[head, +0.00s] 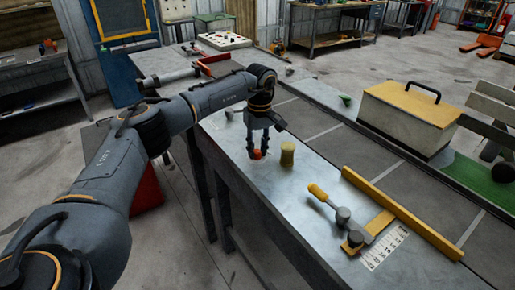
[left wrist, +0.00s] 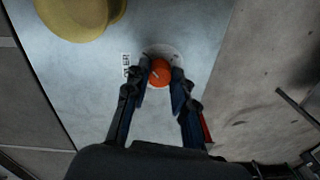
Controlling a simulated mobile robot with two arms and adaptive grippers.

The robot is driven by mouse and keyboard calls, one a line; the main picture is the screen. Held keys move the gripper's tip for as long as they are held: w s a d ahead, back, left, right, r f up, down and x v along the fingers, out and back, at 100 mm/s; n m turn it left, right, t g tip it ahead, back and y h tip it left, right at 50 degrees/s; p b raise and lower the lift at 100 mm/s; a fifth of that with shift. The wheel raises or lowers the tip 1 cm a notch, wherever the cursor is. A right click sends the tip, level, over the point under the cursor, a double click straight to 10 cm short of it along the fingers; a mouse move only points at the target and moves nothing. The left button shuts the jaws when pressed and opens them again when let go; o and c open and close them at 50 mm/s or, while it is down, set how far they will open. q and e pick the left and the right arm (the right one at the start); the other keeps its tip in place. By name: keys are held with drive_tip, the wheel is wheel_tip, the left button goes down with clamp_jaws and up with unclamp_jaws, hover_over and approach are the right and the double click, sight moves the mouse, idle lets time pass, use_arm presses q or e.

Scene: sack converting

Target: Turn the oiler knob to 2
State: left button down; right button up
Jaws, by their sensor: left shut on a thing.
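The oiler knob is a small orange-red knob (left wrist: 160,73) on a pale round base plate (left wrist: 160,50), set on the metal bench top. A light pointer line shows on the knob's face in the left wrist view. A small label with dark marks (left wrist: 126,68) lies beside it, too small to read. My left gripper (head: 259,152) reaches down from above, shut on the knob with one finger on each side; it also shows in the left wrist view (left wrist: 160,82). In the head view the fingers partly hide the knob (head: 257,154). My right gripper is not in view.
A yellow cylinder (head: 287,154) stands close to the right of the left gripper. A yellow-handled tool (head: 325,199), a yellow rail (head: 400,213) and a printed scale (head: 384,246) lie nearer the front. A yellow-lidded box (head: 409,112) stands across the conveyor.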

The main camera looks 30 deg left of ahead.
sight(259, 151)
use_arm(q)
drive_tip(key=c, duration=1.1)
unclamp_jaws()
wheel_tip(259, 151, up, 12)
drive_tip(key=shift+w, duration=0.2)
drive_tip(key=shift+d, duration=0.1)
